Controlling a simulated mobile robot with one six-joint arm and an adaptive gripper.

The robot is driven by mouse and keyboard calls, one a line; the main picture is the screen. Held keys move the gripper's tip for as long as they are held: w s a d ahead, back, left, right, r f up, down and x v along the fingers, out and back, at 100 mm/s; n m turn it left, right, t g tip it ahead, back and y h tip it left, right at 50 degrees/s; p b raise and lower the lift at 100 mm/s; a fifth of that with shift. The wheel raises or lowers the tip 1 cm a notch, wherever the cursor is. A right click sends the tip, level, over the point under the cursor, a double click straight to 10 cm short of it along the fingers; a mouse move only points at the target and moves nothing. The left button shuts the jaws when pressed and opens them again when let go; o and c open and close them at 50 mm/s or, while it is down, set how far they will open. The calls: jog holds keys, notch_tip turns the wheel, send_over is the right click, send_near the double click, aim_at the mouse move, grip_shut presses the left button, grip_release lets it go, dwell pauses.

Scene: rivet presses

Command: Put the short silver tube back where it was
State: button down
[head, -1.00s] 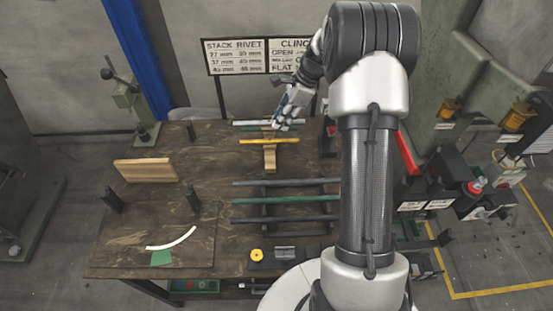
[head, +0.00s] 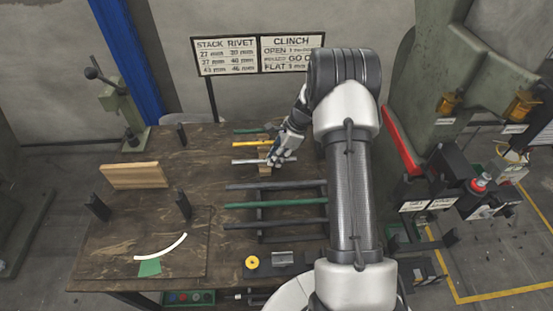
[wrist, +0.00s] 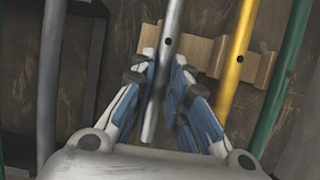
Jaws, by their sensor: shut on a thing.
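My gripper (head: 278,160) is shut on the short silver tube (head: 247,162). In the wrist view the silver tube (wrist: 172,50) runs between my fingers (wrist: 163,75), its near end sticking out past them. It lies over or just above the left part of the notched wooden rest (wrist: 204,52); I cannot tell if it touches. The yellow tube (wrist: 234,62) and the green tube (wrist: 284,85) are to its right. In the head view the yellow tube (head: 250,143) and short green tube (head: 252,130) lie behind the silver one, apart from it.
Longer grey and green tubes (head: 285,205) lie on a dark rack in front of my gripper. A wooden block (head: 135,176), black posts (head: 184,205) and a white curved strip (head: 162,248) are on the left of the table. A red-handled press (head: 402,140) stands at the right.

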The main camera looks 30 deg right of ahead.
jog(key=shift+f, duration=0.1)
jog(key=c, duration=1.6)
grip_release()
jog(key=shift+o, duration=0.2)
